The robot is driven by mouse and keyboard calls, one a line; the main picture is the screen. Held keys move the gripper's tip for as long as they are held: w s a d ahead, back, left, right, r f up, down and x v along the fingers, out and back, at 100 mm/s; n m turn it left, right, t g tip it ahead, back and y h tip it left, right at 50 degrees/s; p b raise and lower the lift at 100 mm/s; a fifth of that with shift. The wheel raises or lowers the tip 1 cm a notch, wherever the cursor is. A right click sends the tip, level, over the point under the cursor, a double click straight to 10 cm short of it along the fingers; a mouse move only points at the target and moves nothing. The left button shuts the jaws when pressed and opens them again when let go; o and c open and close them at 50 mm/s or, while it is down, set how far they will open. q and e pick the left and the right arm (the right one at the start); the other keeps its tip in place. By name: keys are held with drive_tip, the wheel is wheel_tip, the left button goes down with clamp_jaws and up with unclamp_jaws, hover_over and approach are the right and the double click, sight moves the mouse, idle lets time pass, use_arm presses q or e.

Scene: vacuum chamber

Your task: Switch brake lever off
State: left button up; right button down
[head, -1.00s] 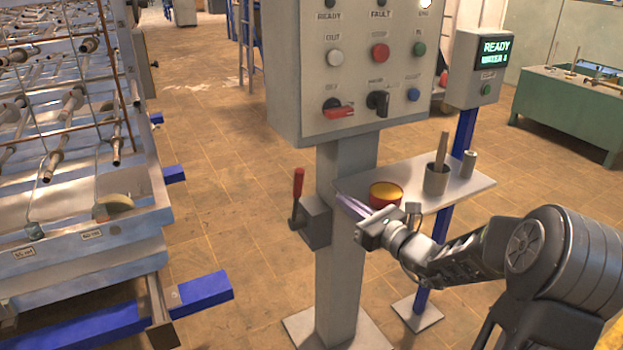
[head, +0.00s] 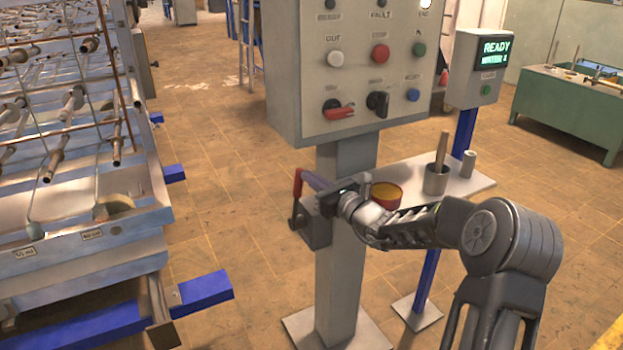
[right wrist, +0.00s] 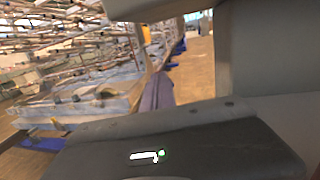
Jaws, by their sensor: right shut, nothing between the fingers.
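The brake lever (head: 297,186) has a red grip and stands upright on a grey box (head: 316,231) at the left side of the pedestal. My right gripper (head: 307,178) is shut and empty. Its fingers point left, with the tips at the upper part of the red grip; I cannot tell whether they touch it. The right wrist view shows the closed fingers (right wrist: 156,95) from behind, and I cannot make out the lever there. My left gripper is not in view.
The control panel (head: 300,100) with buttons and a red rotary switch hangs above the lever. A shelf (head: 410,200) to the right carries a red bowl (head: 386,195) and a grey cup (head: 436,180). A metal rack (head: 120,245) stands at left, with open floor between.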

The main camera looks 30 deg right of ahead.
drive_tip(key=w+g+p, duration=0.1)
drive_tip(key=p, duration=0.2)
drive_tip(key=w+r+g+p, duration=0.1)
drive_tip(key=w+p, duration=0.1)
drive_tip(key=p, duration=0.1)
drive_tip(key=w+r+p, duration=0.1)
drive_tip(key=w+p, duration=0.1)
drive_tip(key=p, duration=0.1)
drive_tip(key=shift+w+r+g, duration=0.2)
drive_tip(key=shift+g, duration=0.2)
drive_tip(key=shift+w+f+m+p, duration=0.15)
drive_tip(key=shift+m+p, duration=0.15)
drive_tip(key=shift+p, duration=0.15)
